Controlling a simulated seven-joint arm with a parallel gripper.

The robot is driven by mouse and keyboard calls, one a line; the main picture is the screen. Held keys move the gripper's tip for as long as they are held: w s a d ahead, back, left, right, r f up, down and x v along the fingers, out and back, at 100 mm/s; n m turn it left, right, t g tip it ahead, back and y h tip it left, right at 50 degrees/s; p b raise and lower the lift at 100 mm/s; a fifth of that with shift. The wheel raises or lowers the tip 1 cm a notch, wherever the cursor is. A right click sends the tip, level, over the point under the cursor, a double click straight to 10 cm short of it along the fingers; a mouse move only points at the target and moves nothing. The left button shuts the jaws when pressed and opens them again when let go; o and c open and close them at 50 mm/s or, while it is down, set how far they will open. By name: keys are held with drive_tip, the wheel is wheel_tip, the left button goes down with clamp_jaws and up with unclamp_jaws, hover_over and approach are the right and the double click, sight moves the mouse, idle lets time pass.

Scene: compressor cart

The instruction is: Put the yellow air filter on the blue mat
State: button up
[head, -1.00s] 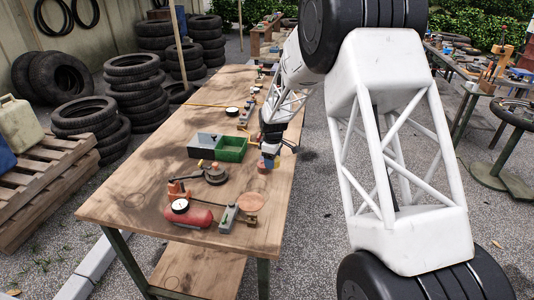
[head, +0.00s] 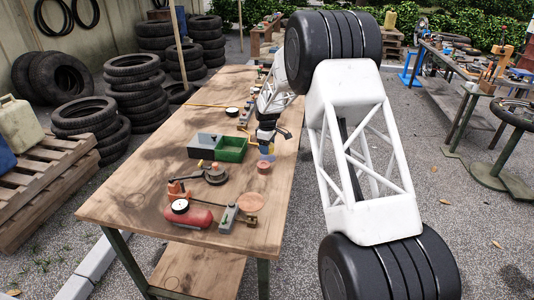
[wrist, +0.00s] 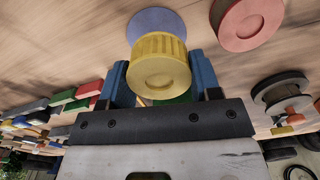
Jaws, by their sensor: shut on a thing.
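The yellow air filter (wrist: 160,62) is a ribbed round cylinder held between the two blue fingers of my gripper (wrist: 160,85) in the wrist view. The blue mat (wrist: 157,22) is a round flat disc on the wooden table. The filter covers its near edge in that view; I cannot tell whether they touch. In the head view my gripper (head: 267,139) is over the right side of the table, right of the green bin. The blue mat (head: 268,157) shows just below it, and the filter is small and hard to make out there.
A red cylinder (wrist: 251,22) stands close to the mat. A green bin (head: 232,149) joined to a grey bin (head: 203,146) is at left. Nearer the front are a red tank (head: 188,216), a dark round part (head: 215,174) and a pink disc (head: 250,198).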

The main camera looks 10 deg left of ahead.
drive_tip(key=shift+w+a, duration=0.1)
drive_tip(key=shift+w, duration=0.15)
drive_tip(key=shift+f, duration=0.15)
drive_tip(key=shift+f, duration=1.65)
drive_tip(key=shift+f, duration=0.1)
drive_tip(key=o, duration=1)
wheel_tip(320, 180, up, 12)
drive_tip(key=shift+r, duration=0.1)
